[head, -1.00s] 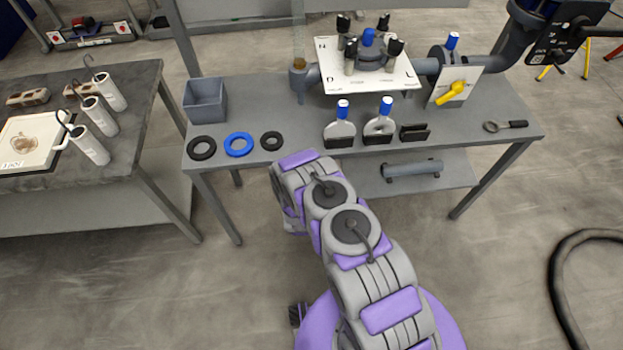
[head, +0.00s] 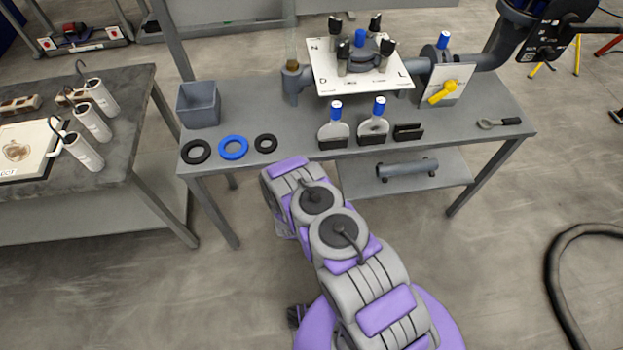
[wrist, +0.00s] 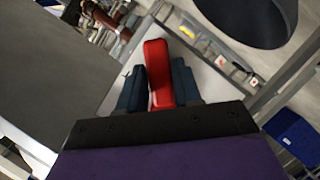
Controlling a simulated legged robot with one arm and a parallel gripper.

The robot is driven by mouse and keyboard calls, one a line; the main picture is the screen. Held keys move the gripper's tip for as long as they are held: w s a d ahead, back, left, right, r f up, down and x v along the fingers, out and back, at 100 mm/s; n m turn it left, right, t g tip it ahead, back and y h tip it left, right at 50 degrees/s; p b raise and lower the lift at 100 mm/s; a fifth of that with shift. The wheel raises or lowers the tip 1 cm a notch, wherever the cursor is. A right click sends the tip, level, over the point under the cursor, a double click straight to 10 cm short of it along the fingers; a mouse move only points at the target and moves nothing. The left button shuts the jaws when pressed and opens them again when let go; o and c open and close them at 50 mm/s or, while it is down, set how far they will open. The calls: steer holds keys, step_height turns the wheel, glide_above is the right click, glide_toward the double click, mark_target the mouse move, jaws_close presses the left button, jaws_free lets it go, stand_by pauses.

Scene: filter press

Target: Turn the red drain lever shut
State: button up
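The red drain lever (wrist: 158,75) shows in the wrist view as a red bar standing between the two dark blue fingers of my gripper (wrist: 158,88). A finger lies against each side of it, with no clear gap on either side. The lever's near end is hidden by the gripper body. In the head view neither the red lever nor my gripper shows; my arm reaches down toward the front edge of the table and hides its own far end.
The table (head: 255,105) carries a yellow lever (head: 443,92) on a white plate, a grey bin (head: 198,105), a blue ring (head: 233,147) and black rings. A grey cylinder (head: 407,168) lies on the lower shelf. A hose (head: 553,275) lies on the floor at right.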

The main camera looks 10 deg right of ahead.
steer(key=o, duration=0.3)
steer(key=shift+a, duration=0.15)
steer(key=shift+o, duration=0.2)
steer(key=p+v, duration=0.3)
steer(key=v, duration=1.4)
steer(key=shift+p, duration=0.4)
steer(key=shift+s+a, duration=0.1)
